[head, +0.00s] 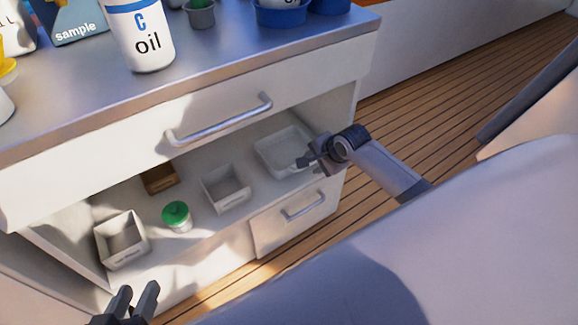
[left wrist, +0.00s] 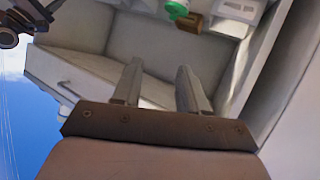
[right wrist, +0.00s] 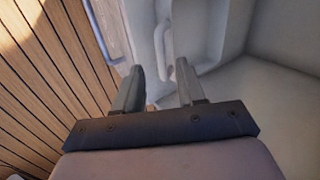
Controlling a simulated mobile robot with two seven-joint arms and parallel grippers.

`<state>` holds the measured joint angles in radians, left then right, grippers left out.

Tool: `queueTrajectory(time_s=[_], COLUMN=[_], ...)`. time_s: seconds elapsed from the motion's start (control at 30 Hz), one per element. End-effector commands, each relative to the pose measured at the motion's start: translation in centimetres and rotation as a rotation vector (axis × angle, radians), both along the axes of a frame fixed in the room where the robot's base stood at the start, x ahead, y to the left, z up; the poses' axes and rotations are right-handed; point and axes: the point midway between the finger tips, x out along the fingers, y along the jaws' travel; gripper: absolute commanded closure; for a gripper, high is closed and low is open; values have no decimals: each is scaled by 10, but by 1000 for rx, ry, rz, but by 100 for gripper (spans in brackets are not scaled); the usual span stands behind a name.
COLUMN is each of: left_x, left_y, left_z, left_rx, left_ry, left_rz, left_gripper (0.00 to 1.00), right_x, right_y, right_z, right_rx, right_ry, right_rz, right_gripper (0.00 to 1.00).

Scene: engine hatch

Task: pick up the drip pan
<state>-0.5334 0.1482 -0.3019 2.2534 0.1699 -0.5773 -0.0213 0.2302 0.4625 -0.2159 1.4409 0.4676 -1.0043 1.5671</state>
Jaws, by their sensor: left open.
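The drip pan appears to be the shallow white tray (head: 280,146) at the right end of the open shelf under the counter. My right gripper (head: 302,163) is at the pan's right front edge. In the right wrist view its two fingers (right wrist: 160,92) are apart, with a pale rim or edge just beyond and between the tips; I cannot tell whether they touch it. My left gripper (head: 137,298) is open and empty, low in front of the shelf's left part. Its spread fingers also show in the left wrist view (left wrist: 158,85).
On the shelf stand white bins (head: 226,188) (head: 121,240), a green-lidded jar (head: 177,216) and a brown box (head: 160,178). A drawer with a handle (head: 220,120) sits above. An oil container (head: 140,38) stands on the counter. Wooden floor (head: 440,100) lies to the right.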

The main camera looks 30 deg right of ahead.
Motion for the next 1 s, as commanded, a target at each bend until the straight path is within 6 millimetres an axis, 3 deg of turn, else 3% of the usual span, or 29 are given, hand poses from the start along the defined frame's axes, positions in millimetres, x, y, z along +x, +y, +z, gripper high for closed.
queueTrajectory(time_s=[0.47, 0.67, 1.0], left_x=[5, 8, 6], left_y=[-18, -30, -18], left_z=[-11, -16, -13], left_rx=[-103, -181, -116], left_ry=[-2, -8, -76], left_rz=[-34, -62, -45], left_gripper=[57, 57, 57], right_x=[21, 32, 43], right_y=[-6, -7, -6], right_z=[-29, -51, -63], right_rx=[26, 26, 26], right_ry=[11, 11, 10], right_rz=[-51, -51, -49], right_gripper=[60, 60, 60])
